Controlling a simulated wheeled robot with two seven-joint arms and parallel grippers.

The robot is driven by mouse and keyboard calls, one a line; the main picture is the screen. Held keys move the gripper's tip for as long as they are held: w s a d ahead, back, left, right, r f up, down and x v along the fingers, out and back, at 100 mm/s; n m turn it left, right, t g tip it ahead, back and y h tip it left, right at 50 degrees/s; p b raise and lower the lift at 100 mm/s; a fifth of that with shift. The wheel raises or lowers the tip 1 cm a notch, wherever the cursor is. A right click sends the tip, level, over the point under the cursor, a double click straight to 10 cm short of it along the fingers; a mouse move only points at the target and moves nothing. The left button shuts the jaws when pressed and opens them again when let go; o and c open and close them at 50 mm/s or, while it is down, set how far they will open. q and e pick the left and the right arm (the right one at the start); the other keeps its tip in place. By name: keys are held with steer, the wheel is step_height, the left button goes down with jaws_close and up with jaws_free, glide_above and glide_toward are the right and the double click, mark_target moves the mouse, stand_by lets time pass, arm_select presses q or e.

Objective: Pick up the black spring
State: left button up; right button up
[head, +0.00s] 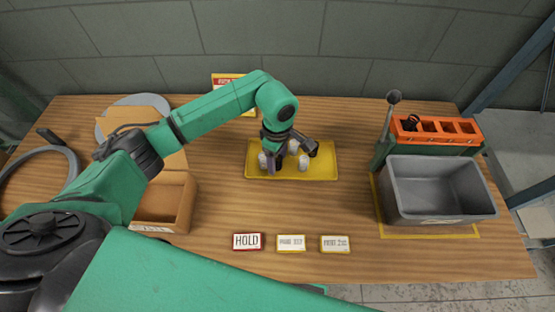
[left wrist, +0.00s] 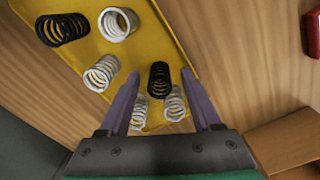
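A black spring (left wrist: 158,78) stands out between the two fingertips of my left gripper (left wrist: 161,76) in the left wrist view. The fingers are apart, with a gap on each side of it. White springs (left wrist: 174,103) are close by, between the fingers. Another black spring (left wrist: 62,28) is at the upper left of the yellow tray (left wrist: 88,52). In the head view my left gripper (head: 281,158) points down over the tray (head: 327,171) and hides part of its contents. My right gripper is not in view.
A grey bin (head: 435,195) stands at the right, with an orange rack (head: 436,139) behind it holding a dark coil. A cardboard box (head: 180,205) is at the left. Signs, including a HOLD sign (head: 247,241), line the front; the table between tray and bin is clear.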

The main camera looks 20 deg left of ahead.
arm_select(q)
jaws_close()
steer(key=shift+r, duration=0.15)
